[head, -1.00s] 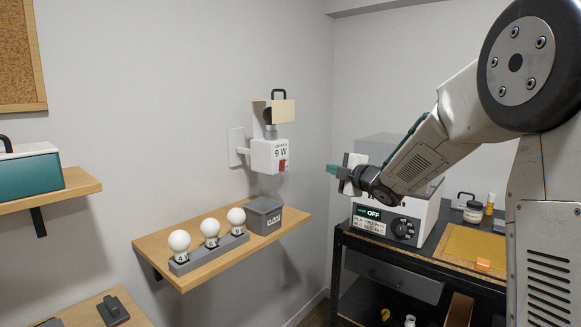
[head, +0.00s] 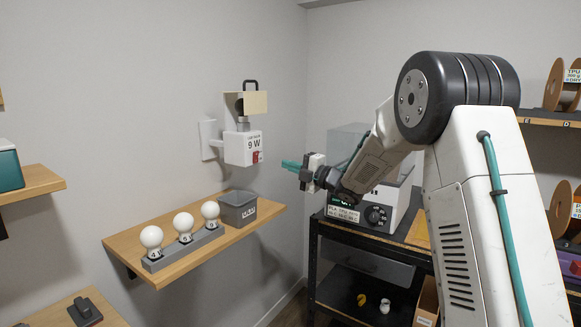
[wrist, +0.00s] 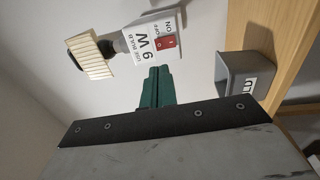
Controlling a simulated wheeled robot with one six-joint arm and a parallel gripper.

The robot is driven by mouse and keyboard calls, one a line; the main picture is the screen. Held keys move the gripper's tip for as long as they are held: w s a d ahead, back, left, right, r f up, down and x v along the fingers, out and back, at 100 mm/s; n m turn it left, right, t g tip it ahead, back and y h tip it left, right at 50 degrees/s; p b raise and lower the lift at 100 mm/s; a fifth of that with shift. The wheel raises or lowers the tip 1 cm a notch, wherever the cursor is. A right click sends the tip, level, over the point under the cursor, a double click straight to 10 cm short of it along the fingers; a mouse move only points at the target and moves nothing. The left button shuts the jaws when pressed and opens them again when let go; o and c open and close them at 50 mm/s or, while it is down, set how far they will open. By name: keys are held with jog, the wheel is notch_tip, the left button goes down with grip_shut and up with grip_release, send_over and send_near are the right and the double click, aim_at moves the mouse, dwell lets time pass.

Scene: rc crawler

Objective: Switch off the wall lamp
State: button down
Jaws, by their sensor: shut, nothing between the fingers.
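The wall lamp (head: 243,147) is a white box on a wall bracket, marked 9 W, with a cream shade (head: 252,103) above it. A red rocker switch (head: 257,156) sits on its front face, and the switch also shows in the wrist view (wrist: 166,42) beside ON and OFF lettering. My gripper (head: 285,164) has green fingers, shut and empty, to the right of the lamp and pointing toward it. In the wrist view the shut fingertips (wrist: 159,72) appear just below the switch in the picture. A gap to the lamp shows in the head view.
A wooden shelf (head: 135,243) below the lamp holds a grey bin (head: 238,208) and several white bulbs (head: 184,223) in a grey holder. A white machine with a dial (head: 376,215) stands on the dark bench at right, behind my arm.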

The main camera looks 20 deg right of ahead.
aim_at(257, 154)
jog(key=x, duration=1)
jog(key=shift+w+a, duration=0.1)
jog(key=shift+w, duration=0.1)
